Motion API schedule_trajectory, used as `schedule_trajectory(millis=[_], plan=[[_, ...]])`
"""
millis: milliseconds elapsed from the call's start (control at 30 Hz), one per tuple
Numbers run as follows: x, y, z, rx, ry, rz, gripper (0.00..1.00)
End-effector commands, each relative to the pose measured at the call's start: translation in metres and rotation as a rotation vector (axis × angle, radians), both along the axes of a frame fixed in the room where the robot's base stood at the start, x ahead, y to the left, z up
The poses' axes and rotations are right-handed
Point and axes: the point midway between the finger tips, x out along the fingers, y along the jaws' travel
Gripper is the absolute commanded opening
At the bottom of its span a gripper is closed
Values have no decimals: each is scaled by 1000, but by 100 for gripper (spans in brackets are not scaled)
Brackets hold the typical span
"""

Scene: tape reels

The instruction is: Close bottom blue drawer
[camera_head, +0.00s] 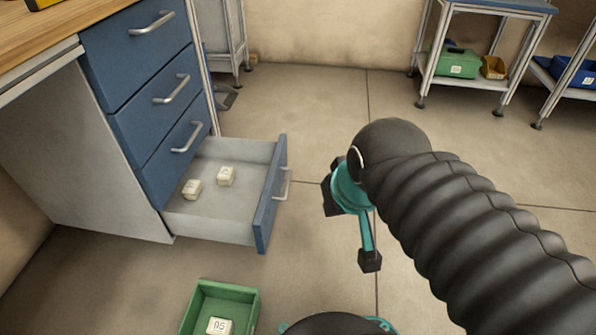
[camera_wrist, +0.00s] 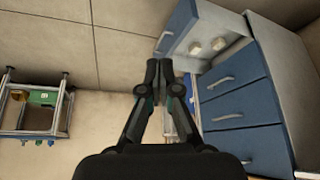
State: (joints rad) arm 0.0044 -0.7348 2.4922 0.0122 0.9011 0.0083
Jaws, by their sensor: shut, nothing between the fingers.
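The bottom blue drawer (camera_head: 271,199) is pulled out of the desk's drawer unit, near the floor. Its grey handle (camera_head: 286,183) faces right, and two small pale blocks (camera_head: 226,176) lie inside. In the wrist view the open drawer (camera_wrist: 179,25) is at the top, right of the fingertips. My gripper (camera_head: 347,200) is right of the drawer front in the head view, with a gap between them in the picture. My arm hides part of it there. In the wrist view my gripper (camera_wrist: 159,70) has its fingers together, with nothing between them.
Three blue drawers (camera_head: 155,98) above are shut. A green bin (camera_head: 249,300) with a pale block sits on the floor in front of the drawer. A shelf rack (camera_head: 480,82) with a green bin stands at the back right. Floor right of the drawer is clear.

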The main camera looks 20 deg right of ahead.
Motion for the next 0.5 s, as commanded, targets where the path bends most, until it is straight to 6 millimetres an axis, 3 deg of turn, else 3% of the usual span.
schedule_trajectory(millis=[167, 500], plan=[[22, 6, -2, 87, 62, -81, 0], [92, 12, -20, 354, 240, -369, 0]])
